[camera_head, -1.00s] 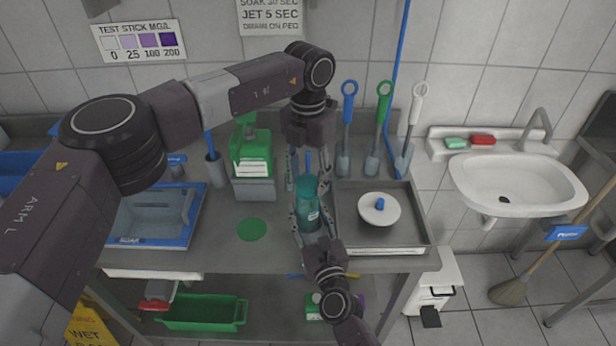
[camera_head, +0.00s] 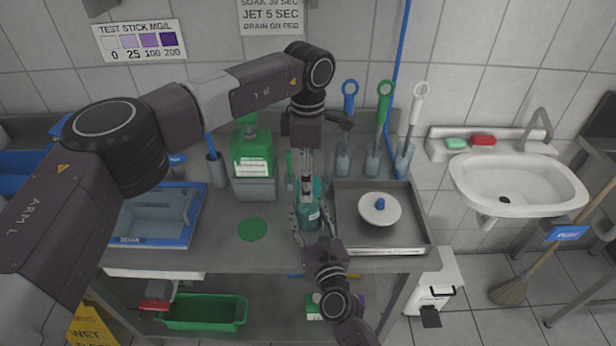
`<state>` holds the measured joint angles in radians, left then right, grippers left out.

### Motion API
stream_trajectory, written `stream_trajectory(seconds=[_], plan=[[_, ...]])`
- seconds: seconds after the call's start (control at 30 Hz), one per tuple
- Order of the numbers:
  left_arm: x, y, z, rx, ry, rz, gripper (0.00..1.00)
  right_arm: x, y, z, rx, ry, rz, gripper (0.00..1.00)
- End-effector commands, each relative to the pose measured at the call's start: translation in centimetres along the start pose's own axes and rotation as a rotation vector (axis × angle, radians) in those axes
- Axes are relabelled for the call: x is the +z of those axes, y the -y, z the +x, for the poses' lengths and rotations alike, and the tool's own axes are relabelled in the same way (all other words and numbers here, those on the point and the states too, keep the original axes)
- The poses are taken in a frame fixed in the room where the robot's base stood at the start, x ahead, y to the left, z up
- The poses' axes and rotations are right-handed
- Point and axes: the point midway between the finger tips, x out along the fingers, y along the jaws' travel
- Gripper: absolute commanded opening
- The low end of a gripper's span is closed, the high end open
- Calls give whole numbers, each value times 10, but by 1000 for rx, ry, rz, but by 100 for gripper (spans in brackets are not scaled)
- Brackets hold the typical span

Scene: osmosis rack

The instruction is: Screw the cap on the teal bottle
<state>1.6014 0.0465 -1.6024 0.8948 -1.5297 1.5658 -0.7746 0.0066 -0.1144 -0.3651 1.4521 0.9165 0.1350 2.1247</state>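The teal bottle (camera_head: 308,213) stands upright on the steel counter, left of the steel tray. My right gripper (camera_head: 311,220) comes from the front with one finger on each side of the bottle's body, seemingly gripping it. My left gripper (camera_head: 307,178) points straight down over the bottle's top. Its fingers are seen nearly edge-on, so their gap does not show. A small dark part shows between its fingertips at the bottle's neck. The cap cannot be made out clearly, and the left fingers hide much of the bottle's top.
A green jug (camera_head: 250,155) stands behind left, with a green disc (camera_head: 252,229) in front. A blue-rimmed basin (camera_head: 150,242) is at left.

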Motion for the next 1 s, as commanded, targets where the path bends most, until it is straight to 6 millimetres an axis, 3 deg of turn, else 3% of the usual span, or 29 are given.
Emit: stream_trajectory(seconds=[0.27, 0.63, 1.0], plan=[[1, 0, -2, 0, 1, 0, 61, 0, 0, 0, 1, -1, -1, 0], [1, 0, -43, 1, 2, 0, 61, -1, 0, 0, 1, -1, -1, 0], [1, 1, -46, -1, 1, -12, 59, 0, 0, 0, 1, -1, -1, 0]])
